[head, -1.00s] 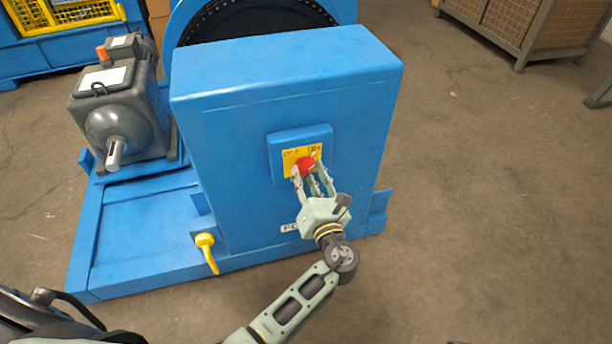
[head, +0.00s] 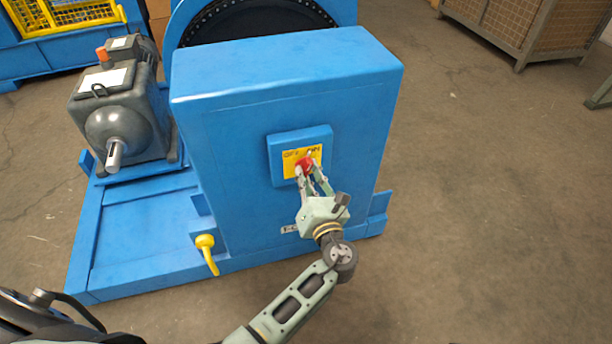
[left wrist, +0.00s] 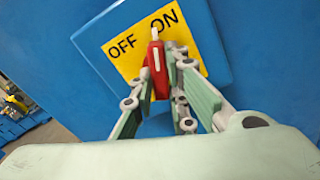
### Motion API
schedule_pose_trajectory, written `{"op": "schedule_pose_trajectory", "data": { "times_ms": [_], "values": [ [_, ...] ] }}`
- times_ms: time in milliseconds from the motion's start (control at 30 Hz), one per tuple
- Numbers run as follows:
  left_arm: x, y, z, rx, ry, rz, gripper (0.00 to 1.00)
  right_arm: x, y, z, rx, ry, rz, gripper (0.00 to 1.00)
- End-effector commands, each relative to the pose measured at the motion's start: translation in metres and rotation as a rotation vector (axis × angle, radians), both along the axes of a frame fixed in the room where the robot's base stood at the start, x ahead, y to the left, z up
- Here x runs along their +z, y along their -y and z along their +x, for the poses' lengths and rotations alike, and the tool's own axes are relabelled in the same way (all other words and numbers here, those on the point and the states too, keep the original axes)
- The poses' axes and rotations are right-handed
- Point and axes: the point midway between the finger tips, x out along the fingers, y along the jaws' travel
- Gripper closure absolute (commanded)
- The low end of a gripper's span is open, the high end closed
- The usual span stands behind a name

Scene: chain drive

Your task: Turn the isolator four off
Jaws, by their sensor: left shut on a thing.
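The isolator is a blue box (head: 275,158) on the front of the blue housing, with a yellow OFF/ON plate (head: 290,158) and a red handle (head: 305,163). My left gripper (head: 309,173) is shut on the red handle, with one finger on each side. In the left wrist view the red handle (left wrist: 155,70) stands almost upright between the fingers. Its white tip lies between the words OFF and ON, closer to ON. My right gripper is not in view.
The large blue housing (head: 285,85) stands on a blue base. A grey motor (head: 125,120) with a bare shaft stands at its left. A yellow handle (head: 206,250) sticks out low on the base. A mesh crate (head: 530,25) is at the back right. The floor at right is clear.

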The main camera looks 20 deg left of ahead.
Motion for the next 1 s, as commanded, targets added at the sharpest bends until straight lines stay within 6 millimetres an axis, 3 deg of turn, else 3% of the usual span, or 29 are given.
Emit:
{"op": "schedule_pose_trajectory", "data": {
  "times_ms": [333,767,1000],
  "values": [
    [-0.002,0.001,0.0,0.0,0.07,-0.107,1.0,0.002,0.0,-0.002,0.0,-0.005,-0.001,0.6],
    [-0.004,0.003,0.001,0.002,0.285,-0.426,1.0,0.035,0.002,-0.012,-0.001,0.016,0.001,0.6],
    [-0.004,0.004,0.002,0.002,0.412,-0.616,1.0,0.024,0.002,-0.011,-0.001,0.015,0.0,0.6]
  ]
}}
